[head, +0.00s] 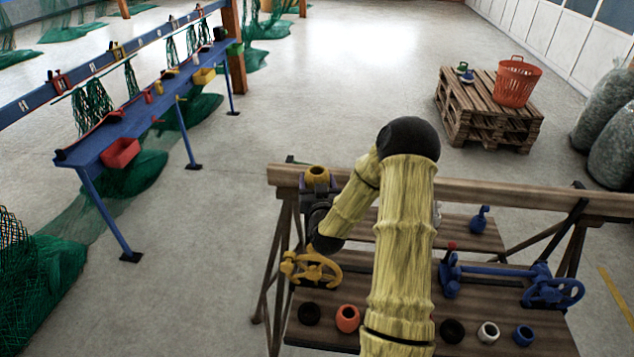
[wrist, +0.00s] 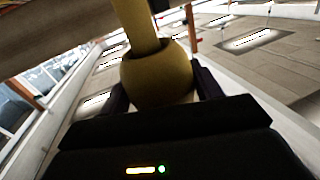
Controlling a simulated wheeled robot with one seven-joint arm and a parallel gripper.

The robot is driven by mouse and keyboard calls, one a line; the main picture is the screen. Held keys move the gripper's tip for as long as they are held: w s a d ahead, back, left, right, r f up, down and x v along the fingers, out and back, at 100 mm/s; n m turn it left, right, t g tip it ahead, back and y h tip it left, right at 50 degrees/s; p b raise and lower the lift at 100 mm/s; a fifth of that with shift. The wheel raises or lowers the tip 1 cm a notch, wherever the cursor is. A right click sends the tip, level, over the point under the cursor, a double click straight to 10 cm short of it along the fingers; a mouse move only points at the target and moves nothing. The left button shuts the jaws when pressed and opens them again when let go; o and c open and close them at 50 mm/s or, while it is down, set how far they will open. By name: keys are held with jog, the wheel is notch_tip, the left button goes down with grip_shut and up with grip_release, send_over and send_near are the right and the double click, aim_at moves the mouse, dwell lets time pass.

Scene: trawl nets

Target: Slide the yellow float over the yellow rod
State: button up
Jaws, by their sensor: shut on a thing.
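The yellow float (head: 317,173) is a round dull-yellow piece held at the left end of the wooden beam in the head view. My gripper (head: 318,186) is shut on it. In the wrist view the float (wrist: 157,78) sits between my two fingers. The yellow rod (wrist: 139,22) shows above it in the wrist view and meets the float's upper edge in the picture. I cannot make out the rod in the head view.
The wooden beam (head: 480,194) runs close by the float. A pallet (head: 486,110) with an orange basket (head: 515,82) stands behind.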

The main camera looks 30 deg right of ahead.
jog(key=shift+f+b, duration=1.7)
jog(key=shift+f, duration=0.1)
jog(key=o, duration=1.1)
jog(key=shift+c, duration=0.2)
jog(key=shift+s+a+f, duration=0.1)
jog(key=shift+s, duration=0.05)
